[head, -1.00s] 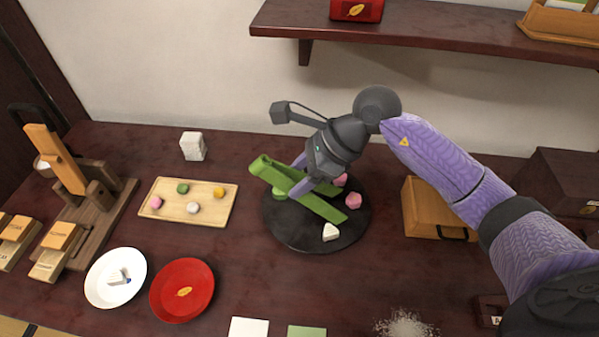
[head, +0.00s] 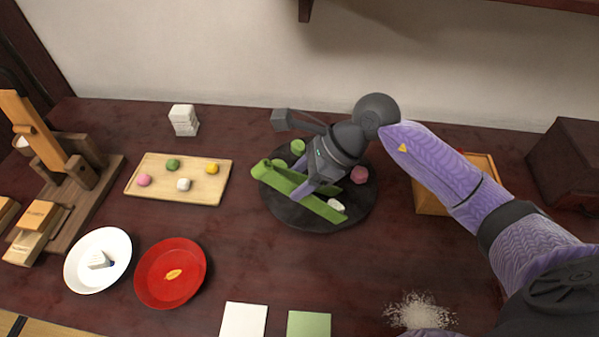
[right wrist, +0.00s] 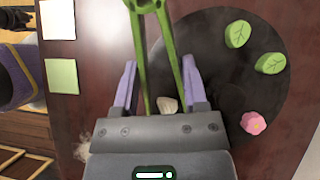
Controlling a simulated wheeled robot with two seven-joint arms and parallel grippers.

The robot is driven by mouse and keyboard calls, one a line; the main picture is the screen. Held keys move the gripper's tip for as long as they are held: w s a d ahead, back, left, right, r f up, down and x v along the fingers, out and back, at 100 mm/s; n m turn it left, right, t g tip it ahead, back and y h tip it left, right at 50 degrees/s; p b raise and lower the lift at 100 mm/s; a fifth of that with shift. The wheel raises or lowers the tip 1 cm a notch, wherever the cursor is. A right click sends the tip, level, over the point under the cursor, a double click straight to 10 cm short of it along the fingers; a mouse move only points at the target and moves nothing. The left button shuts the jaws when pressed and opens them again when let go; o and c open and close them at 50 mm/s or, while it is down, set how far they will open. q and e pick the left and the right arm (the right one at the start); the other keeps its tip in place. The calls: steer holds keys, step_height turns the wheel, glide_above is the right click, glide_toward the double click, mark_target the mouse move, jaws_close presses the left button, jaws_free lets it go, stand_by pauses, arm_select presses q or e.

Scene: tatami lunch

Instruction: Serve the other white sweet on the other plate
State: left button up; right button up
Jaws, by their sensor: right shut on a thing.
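My right gripper (head: 315,182) is shut on green tongs (head: 275,177) above a round black stand (head: 290,212). In the right wrist view, the gripper (right wrist: 160,98) has the tong arms (right wrist: 142,70) spread between its fingers. A white sweet (head: 336,204) lies on the stand near the tong tips; in the right wrist view the sweet (right wrist: 167,104) shows between the arms. I cannot tell if they touch it. A red plate (head: 150,292) with a leaf design is empty. A white plate (head: 78,273) holds a small white piece (head: 98,260). My left gripper is out of view.
The stand also bears pink (head: 359,175) and green (head: 298,147) sweets. White (head: 244,320) and green (head: 309,323) squares lie in front. Clear table separates stand and red plate.

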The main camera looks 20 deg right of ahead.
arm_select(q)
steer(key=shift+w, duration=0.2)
arm_select(e)
steer(key=shift+c, duration=0.3)
jaws_close()
arm_select(q)
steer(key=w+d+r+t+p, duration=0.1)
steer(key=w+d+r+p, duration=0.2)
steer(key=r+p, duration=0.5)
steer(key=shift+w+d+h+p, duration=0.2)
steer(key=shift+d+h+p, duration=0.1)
steer(key=shift+p, duration=0.05)
arm_select(e)
step_height(320, 180, up, 12)
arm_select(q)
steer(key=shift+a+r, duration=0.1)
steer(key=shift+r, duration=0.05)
